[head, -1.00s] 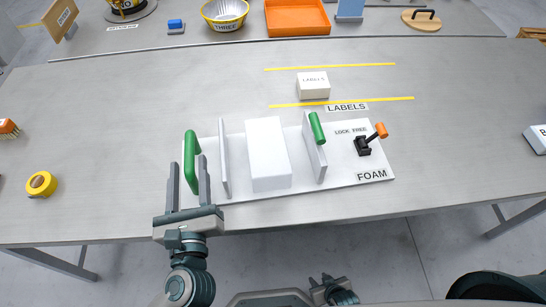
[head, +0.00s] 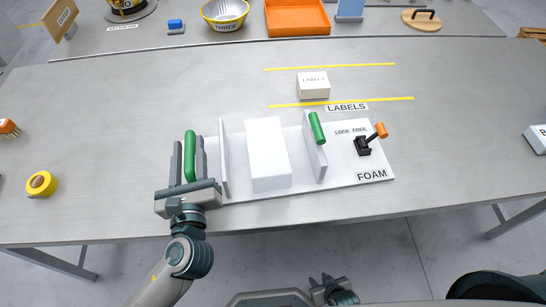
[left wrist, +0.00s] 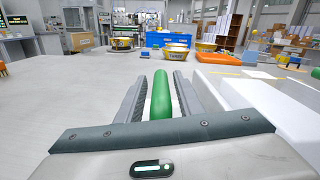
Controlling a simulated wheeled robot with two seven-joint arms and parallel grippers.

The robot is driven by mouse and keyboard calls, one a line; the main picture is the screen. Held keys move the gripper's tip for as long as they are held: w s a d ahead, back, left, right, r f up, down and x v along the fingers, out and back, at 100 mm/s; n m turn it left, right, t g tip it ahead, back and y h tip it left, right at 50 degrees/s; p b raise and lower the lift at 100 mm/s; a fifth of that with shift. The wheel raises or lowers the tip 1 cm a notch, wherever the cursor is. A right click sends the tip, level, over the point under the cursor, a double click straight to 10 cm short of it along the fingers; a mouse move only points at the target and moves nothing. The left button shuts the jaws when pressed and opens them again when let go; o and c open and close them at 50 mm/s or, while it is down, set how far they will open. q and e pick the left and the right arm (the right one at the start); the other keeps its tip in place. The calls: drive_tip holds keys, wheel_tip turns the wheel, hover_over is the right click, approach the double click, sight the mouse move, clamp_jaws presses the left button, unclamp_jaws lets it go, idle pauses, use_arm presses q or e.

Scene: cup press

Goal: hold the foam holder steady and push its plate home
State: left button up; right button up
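The foam holder is a white base (head: 342,177) labelled FOAM, with a fixed upright wall (head: 223,160) at left and an upright plate (head: 314,150) with a green handle (head: 317,128) at right. A white foam block (head: 268,155) stands between them, with gaps on both sides. A black lever with an orange knob (head: 381,130) sits by the LOCK FREE label. My left gripper (head: 189,158) is open, its fingers on either side of the holder's left green handle (head: 190,150). In the left wrist view this handle (left wrist: 161,97) stands between the fingers, with narrow gaps. My right gripper (head: 328,283) is at the bottom, off the table; its finger gap is unclear.
A white LABELS box (head: 313,85) lies between yellow lines behind the holder. A yellow tape roll (head: 41,184) and a brush (head: 9,128) lie at far left. The table right of the holder is clear up to a white box (head: 536,138).

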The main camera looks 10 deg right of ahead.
use_arm(q)
clamp_jaws()
drive_tip(key=shift+r, duration=0.15)
drive_tip(key=shift+d+f, duration=0.1)
drive_tip(key=shift+f, duration=0.25)
